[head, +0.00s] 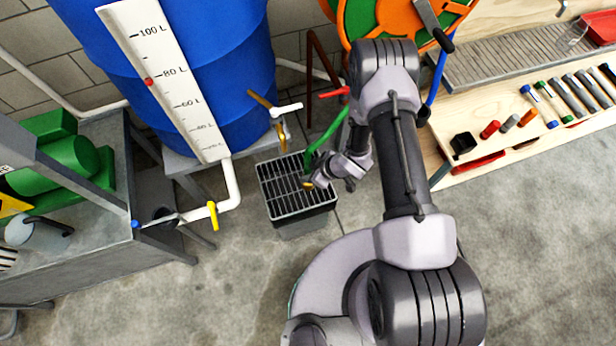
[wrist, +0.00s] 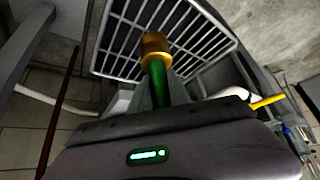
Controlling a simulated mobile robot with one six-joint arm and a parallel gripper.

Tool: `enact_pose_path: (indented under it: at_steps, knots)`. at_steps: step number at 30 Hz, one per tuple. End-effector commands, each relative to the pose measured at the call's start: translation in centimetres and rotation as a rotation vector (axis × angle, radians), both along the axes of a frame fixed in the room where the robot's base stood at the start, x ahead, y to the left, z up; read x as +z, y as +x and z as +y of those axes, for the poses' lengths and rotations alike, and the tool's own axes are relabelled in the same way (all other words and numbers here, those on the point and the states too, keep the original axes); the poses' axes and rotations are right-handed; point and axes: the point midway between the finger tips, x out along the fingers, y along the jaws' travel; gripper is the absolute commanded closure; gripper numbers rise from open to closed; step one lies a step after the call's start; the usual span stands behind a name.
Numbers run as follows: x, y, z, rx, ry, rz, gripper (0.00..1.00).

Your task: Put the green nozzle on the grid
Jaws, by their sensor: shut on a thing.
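The grid (head: 275,204) is a dark slatted grate with a light rim on a box on the floor, below the blue barrel. It also shows in the wrist view (wrist: 206,47). My gripper (head: 318,172) is over its right part. In the wrist view my gripper (wrist: 160,92) is shut on the green nozzle (wrist: 158,82), a green tube with a brass end (wrist: 154,46) that points towards the slats. In the head view a green length of the nozzle (head: 326,134) rises up and right from my gripper. I cannot tell whether the brass end touches the grid.
The blue barrel (head: 205,70) with a white scale stands behind the grid. A white pipe with a yellow-handled valve (head: 212,214) is to its left. A wooden bench (head: 465,168) with tools is on the right. A grey table (head: 85,255) is on the left. The floor in front is clear.

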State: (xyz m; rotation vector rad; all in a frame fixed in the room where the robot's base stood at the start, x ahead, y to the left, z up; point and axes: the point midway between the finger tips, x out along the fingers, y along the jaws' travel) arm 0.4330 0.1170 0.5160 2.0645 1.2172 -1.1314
Motion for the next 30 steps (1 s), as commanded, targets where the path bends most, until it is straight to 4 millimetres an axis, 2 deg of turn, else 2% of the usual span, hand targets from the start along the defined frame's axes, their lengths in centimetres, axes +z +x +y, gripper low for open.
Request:
enact_pose_path:
  at_steps: [1,10,11,14,23,26,30]
  knots:
    - [-0.8,0.1,0.0,0.0,0.0,-0.002,1.0]
    - [-0.6,0.0,0.0,0.0,0.0,-0.002,1.0]
    - [-0.6,0.0,-0.1,0.0,0.0,-0.002,0.74]
    - [-0.6,0.0,-0.1,0.0,0.0,-0.002,0.56]
    - [-0.5,0.0,-0.1,0.0,0.0,-0.002,0.56]
    - [1.0,-0.2,-0.7,-0.001,0.0,-0.002,0.56]
    - [4.7,-1.2,-2.5,-0.003,0.001,-0.002,0.56]
